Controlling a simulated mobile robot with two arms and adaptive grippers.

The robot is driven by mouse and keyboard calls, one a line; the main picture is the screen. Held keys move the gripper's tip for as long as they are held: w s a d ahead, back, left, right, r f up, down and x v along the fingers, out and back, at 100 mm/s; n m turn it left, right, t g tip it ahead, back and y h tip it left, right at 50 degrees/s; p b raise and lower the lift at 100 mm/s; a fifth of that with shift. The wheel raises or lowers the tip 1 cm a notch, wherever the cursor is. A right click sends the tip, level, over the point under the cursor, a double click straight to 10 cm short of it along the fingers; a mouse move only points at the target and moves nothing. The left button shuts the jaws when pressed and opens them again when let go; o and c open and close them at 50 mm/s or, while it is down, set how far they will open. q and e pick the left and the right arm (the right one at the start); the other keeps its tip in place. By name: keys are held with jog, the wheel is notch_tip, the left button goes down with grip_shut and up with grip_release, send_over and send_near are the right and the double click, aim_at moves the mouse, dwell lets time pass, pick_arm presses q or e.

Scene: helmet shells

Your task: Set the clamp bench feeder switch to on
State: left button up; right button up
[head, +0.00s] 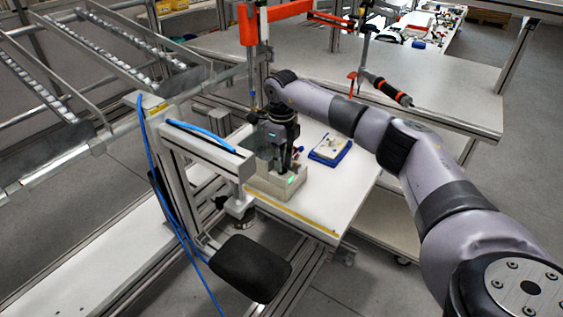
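A small light-grey box (264,186) with a lit green patch on its front right stands on the white bench top (318,205). It looks like the feeder unit, but I cannot make out a switch lever or its position. My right arm reaches in from the right, and my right gripper (284,160) points down at the box's top. Its dark fingers are at or just above the box; I cannot tell whether they touch it. The fingers look close together, but their opening is too small to judge. My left gripper is not in view.
A clamp frame (205,150) with blue cables stands left of the box. A black pad (250,268) is in front. A screwdriver-like tool (390,92) hangs behind my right arm. Roller racks (110,55) fill the left.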

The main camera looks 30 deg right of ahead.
notch_tip(320, 180, up, 11)
jog(key=shift+r, duration=0.2)
dwell(0.6)
